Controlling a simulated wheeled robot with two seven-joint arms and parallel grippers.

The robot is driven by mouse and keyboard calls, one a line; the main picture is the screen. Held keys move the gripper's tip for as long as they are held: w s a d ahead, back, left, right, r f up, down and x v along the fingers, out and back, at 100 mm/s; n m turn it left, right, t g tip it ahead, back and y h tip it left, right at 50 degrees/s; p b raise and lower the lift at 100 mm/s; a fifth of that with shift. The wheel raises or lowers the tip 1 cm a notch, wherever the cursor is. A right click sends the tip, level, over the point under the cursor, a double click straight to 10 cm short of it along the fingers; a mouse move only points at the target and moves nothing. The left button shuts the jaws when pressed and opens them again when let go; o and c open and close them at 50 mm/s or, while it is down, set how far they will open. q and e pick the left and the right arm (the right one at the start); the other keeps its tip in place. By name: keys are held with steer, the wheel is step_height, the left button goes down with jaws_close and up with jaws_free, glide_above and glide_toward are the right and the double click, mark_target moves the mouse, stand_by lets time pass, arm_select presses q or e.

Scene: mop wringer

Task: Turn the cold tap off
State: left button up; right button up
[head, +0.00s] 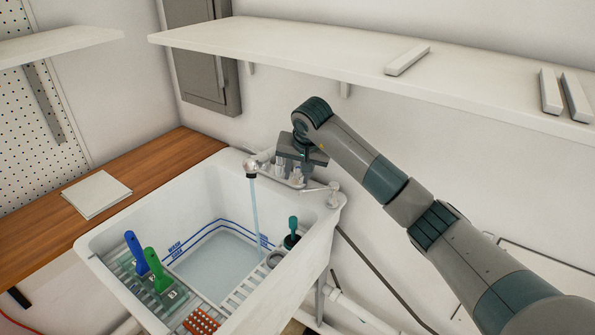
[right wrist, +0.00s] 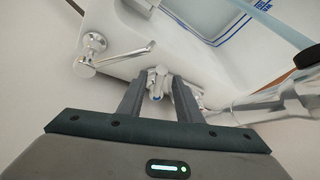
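The cold tap (right wrist: 158,84), a small chrome handle with a blue mark, is between the two fingers of my right gripper (right wrist: 158,92) in the right wrist view. The fingers are apart, with a narrow gap to the handle visible; contact cannot be made out. In the head view my right gripper (head: 287,173) points down over the tap fittings at the sink's back rim and hides much of them. Water (head: 255,210) runs from the spout (head: 251,167) into the white sink (head: 323,232). My left gripper is not in view.
A chrome post with a thin arm (head: 333,190) stands right of the taps. A blue brush (head: 136,252), a green brush (head: 155,268) and a teal-handled tool (head: 293,228) are at the sink. A white shelf (head: 330,56) spans the wall above my arm.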

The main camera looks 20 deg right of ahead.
steer(key=shift+f, duration=0.15)
jaws_close()
